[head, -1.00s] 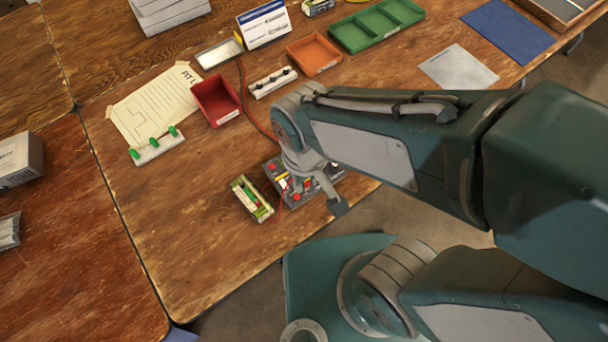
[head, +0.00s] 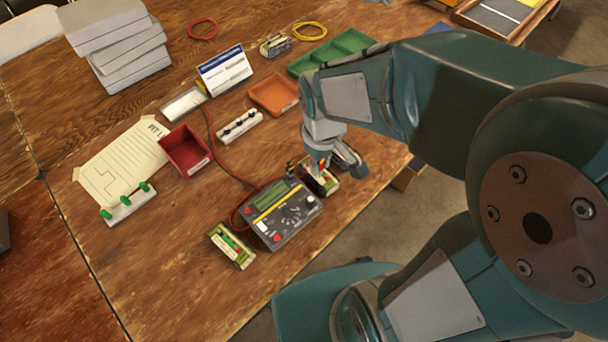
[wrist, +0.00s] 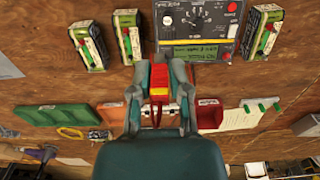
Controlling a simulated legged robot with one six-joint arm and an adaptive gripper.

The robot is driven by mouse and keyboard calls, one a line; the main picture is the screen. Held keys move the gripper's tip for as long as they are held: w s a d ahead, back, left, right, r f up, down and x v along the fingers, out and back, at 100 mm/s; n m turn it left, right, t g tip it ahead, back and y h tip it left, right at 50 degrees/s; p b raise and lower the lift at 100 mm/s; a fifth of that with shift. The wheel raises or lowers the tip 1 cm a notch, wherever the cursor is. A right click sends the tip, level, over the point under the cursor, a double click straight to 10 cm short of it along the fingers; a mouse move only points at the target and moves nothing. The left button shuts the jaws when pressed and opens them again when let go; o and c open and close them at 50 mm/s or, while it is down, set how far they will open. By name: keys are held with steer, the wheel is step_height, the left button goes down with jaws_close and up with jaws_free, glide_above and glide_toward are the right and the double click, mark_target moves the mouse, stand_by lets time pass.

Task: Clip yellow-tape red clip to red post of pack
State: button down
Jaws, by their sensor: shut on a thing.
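My gripper (wrist: 158,85) is shut on a red clip (wrist: 159,75) with a yellow tape band, seen between the fingers in the wrist view. A dark red lead hangs from it. In the head view my gripper (head: 338,163) is over a small pack (head: 327,184) right of the charger and partly hides it. The wrist view shows two packs, (wrist: 88,45) and (wrist: 129,40), left of the charger and another pack (wrist: 262,33) right of it. The clip appears apart from all of them. I cannot tell the height gap.
The grey charger (head: 283,213) with a yellow stripe lies beside the packs; another pack (head: 232,245) is at its left. A red bin (head: 186,152), orange tray (head: 274,95), green tray (head: 338,52) and white rail (head: 239,126) stand behind.

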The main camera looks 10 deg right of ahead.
steer(key=w+d, duration=1.2)
steer(key=w, duration=0.1)
step_height(320, 180, down, 6)
steer(key=shift+d+f, duration=0.1)
steer(key=shift+f, duration=0.15)
steer(key=shift+f, duration=0.1)
steer(key=shift+f, duration=3.4)
steer(key=shift+s+f, duration=0.1)
steer(key=shift+f, duration=0.05)
steer(key=c, duration=0.5)
jaws_free()
